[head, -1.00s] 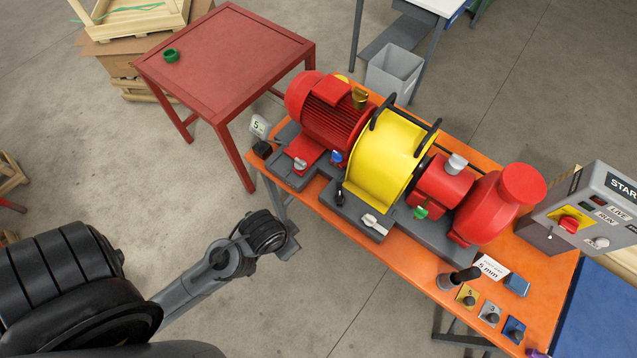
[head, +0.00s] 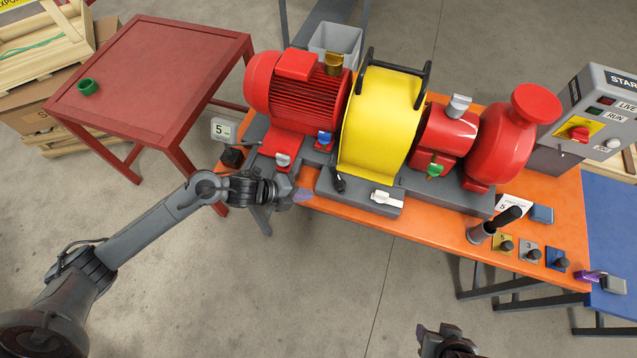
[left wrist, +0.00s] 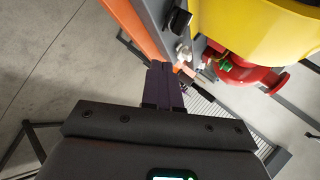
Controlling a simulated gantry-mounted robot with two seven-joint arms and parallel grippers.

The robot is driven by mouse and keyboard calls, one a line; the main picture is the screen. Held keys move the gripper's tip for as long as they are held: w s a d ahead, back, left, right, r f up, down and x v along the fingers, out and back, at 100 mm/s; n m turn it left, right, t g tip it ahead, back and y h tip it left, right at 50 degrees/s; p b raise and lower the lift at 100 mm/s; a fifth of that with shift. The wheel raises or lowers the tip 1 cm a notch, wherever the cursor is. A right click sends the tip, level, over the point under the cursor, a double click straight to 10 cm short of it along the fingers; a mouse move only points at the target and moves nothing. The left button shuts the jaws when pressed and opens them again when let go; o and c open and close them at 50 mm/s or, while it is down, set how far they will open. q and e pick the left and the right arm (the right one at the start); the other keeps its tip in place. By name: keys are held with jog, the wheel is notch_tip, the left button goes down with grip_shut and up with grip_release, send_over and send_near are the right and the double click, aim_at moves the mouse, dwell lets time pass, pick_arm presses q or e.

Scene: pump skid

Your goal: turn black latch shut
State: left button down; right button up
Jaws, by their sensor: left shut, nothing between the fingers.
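The black latch (head: 338,183) is a small knob on the grey base in front of the yellow guard (head: 382,120). It also shows in the left wrist view (left wrist: 178,21), ahead of my fingers. My left gripper (head: 303,196) is shut and empty, at the table's front edge just left of the black latch and apart from it. Its purple fingers (left wrist: 163,84) lie together in the left wrist view. A white latch (head: 386,198) sits to the right on the same base. A dark part of my right arm (head: 445,342) shows at the bottom edge; its fingers cannot be made out.
A red motor (head: 300,95) stands left of the guard and a red pump (head: 500,140) right of it. Blue (head: 324,138) and green (head: 434,170) knobs flank the guard. A grey control box (head: 598,115) stands at right. The floor in front of the orange table (head: 400,225) is clear.

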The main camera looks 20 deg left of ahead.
pick_arm(q)
jog(key=m+b, duration=0.2)
send_near(323, 179)
jog(key=s+d+v, duration=0.1)
jog(key=v, duration=0.4)
jog(key=w, duration=0.1)
jog(key=shift+y, duration=0.3)
jog(key=x, duration=0.9)
jog(key=shift+w+f+b, duration=0.2)
jog(key=shift+f+b, duration=0.1)
jog(key=shift+w+d+r, duration=0.1)
jog(key=shift+w+d, duration=1.1)
jog(key=shift+d, duration=0.15)
pick_arm(e)
notch_tip(323, 179, down, 4)
jog(key=shift+r, duration=0.25)
